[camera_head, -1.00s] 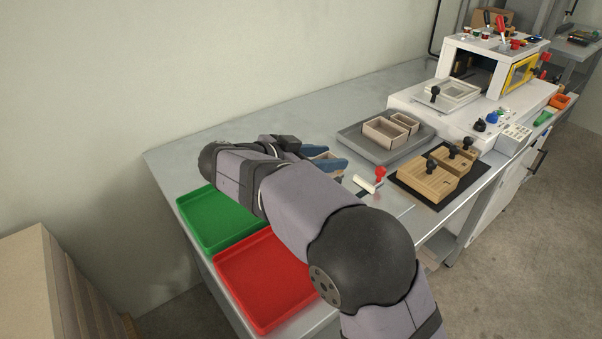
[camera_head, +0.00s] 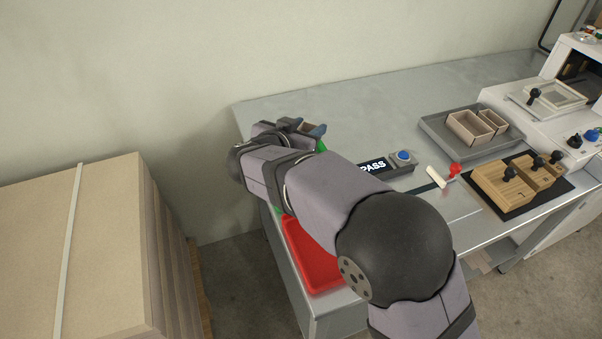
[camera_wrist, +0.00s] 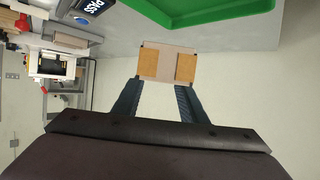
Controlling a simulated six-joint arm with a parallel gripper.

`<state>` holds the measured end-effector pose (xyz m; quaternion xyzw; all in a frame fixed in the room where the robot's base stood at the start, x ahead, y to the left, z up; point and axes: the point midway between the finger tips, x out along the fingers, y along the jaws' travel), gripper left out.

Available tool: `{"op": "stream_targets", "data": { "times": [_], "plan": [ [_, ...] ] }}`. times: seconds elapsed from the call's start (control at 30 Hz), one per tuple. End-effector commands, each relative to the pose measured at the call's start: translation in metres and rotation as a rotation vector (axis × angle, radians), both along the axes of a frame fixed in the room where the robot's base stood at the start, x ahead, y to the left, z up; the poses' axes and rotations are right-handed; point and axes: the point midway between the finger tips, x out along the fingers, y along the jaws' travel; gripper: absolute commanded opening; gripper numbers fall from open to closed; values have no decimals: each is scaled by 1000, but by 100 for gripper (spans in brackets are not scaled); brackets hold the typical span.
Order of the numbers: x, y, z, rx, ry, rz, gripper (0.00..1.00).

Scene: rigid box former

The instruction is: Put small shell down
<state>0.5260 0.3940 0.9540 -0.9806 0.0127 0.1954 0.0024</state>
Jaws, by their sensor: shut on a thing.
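My gripper (camera_wrist: 159,92) is shut on the small shell (camera_wrist: 167,64), a little open box with tan and pale panels. The shell is at the fingertips in the wrist view, apart from the green tray (camera_wrist: 196,16) seen behind it. In the head view my gripper (camera_head: 308,128) is at the far left end of the bench, and a brown bit of the shell (camera_head: 311,127) shows between the blue fingers. My arm hides most of the green tray (camera_head: 321,146) there.
A red tray (camera_head: 312,258) lies at the bench's near left corner, partly behind my arm. A PASS display (camera_head: 373,167) and a blue button (camera_head: 403,156) stand mid-bench. A grey tray (camera_head: 437,139) with two open boxes is further right. A board stack (camera_head: 80,240) stands left of the bench.

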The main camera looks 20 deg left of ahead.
Motion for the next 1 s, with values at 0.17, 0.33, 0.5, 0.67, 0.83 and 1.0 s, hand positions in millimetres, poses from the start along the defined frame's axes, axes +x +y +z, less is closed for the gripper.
{"op": "stream_targets", "data": {
  "times": [0.17, 0.33, 0.5, 0.67, 0.83, 1.0],
  "plan": [
    [-1, 10, -3, -1, -1, 33, 17],
    [-1, 9, -15, -3, 1, 28, 17],
    [-1, 9, -41, -5, 2, 28, 17],
    [-1, 9, -60, -2, 0, 27, 17],
    [0, 9, -65, 0, -2, 27, 17],
    [-1, 9, -74, -2, 1, 27, 17]
  ]
}}
